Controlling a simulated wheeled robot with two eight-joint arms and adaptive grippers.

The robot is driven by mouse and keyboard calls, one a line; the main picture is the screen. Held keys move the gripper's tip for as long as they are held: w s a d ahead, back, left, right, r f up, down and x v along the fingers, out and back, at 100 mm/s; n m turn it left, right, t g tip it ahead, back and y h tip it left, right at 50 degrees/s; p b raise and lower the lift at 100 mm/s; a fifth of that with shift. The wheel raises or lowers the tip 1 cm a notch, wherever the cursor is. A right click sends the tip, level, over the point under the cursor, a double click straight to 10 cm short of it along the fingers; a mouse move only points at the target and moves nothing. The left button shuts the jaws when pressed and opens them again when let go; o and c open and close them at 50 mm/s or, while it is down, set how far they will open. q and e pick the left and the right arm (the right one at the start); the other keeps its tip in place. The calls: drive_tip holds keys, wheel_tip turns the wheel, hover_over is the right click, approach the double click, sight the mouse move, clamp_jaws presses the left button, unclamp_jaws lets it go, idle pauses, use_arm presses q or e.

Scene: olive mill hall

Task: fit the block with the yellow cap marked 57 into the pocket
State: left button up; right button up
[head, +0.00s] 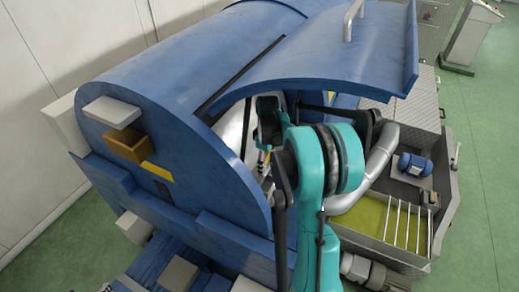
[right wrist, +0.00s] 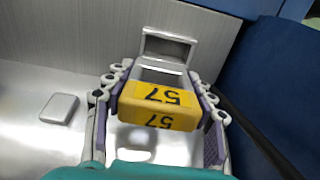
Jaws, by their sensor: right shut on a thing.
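The block with the yellow cap marked 57 (right wrist: 157,105) is in the right wrist view, between the two fingers of my right gripper (right wrist: 155,86). The gripper is shut on it, and the cap faces the camera. Just beyond the block is a metal pocket with a rectangular rim (right wrist: 168,36). The block's far end overlaps the pocket's lower edge in the picture; I cannot tell whether they touch. In the head view, my right arm reaches into the opening of the blue machine, and the block and pocket are hidden there. My left gripper is not in view.
The blue drum housing (head: 165,75) stands around the opening, with its curved lid (head: 350,48) raised above my arm. In the right wrist view, a small grey block (right wrist: 59,108) is on the pale surface at left, and a blue wall (right wrist: 270,75) is close at right.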

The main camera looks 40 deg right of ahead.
sight(267, 171)
drive_tip(key=shift+r, duration=0.1)
drive_tip(key=f+b, duration=0.1)
drive_tip(key=s+f+b, duration=0.1)
drive_tip(key=f, duration=0.1)
drive_tip(key=shift+a+f, duration=0.1)
drive_tip(key=shift+a, duration=0.05)
drive_tip(key=shift+f+b, duration=0.3)
drive_tip(key=shift+b, duration=0.05)
drive_tip(key=shift+s+a+f+b, duration=0.1)
drive_tip(key=shift+s+f+b, duration=0.2)
drive_tip(key=shift+f, duration=0.15)
drive_tip(key=shift+w+f, duration=0.2)
drive_tip(key=shift+f, duration=0.05)
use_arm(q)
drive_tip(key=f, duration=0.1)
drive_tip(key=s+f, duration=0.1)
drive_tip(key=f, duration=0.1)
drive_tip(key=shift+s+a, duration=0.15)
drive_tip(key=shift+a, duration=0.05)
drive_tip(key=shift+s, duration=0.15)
use_arm(e)
drive_tip(key=shift+s+r, duration=0.1)
drive_tip(key=shift+s, duration=0.05)
